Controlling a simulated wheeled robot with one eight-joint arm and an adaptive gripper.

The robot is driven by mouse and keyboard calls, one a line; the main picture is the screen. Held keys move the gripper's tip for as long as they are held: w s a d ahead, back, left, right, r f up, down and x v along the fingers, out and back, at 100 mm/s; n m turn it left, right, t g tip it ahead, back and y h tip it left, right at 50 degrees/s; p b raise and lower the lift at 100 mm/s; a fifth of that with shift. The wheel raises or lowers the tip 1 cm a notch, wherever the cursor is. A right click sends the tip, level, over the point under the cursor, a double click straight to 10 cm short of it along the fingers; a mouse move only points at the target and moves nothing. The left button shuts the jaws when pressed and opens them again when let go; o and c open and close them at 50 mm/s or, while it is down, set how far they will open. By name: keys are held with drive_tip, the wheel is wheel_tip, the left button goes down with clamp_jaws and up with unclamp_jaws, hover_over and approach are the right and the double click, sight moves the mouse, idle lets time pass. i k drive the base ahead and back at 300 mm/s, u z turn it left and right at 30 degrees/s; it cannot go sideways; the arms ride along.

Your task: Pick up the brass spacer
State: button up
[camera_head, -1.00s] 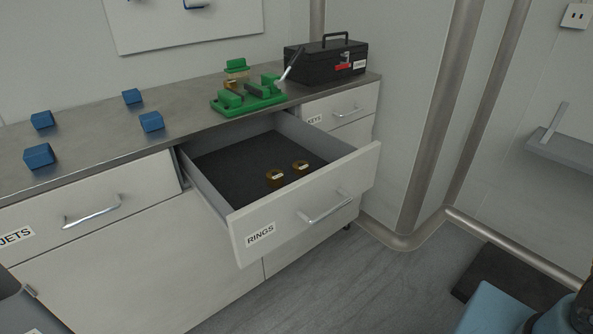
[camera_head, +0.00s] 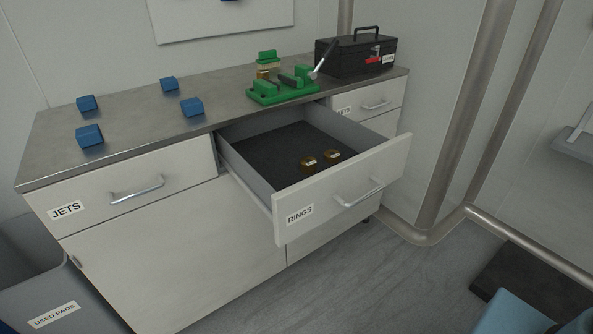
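Two small brass-coloured rings lie in the open drawer labelled RINGS (camera_head: 275,212), toward its front right. One brass ring (camera_head: 308,165) is on the left and the other (camera_head: 332,155) is just right of it; each has a small pale mark. Another small brass-coloured piece (camera_head: 263,75) shows at the green fixture (camera_head: 282,92) on the counter, partly hidden. I cannot tell which of these is the brass spacer. My gripper is not in view; a blue part, probably of my arm, shows at the bottom right.
Several blue blocks (camera_head: 89,135) stand on the grey counter (camera_head: 130,130). A black toolbox (camera_head: 350,60) stands at its right end. The JETS drawer (camera_head: 170,172) is shut. A grey bin labelled USED PADS (camera_head: 25,300) stands at the lower left. The floor before the drawers is clear.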

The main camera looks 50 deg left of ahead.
sight(331, 156)
drive_tip(key=k, duration=2.15)
drive_tip(key=u, duration=1.4)
drive_tip(key=i, duration=1)
drive_tip(key=z, duration=0.2)
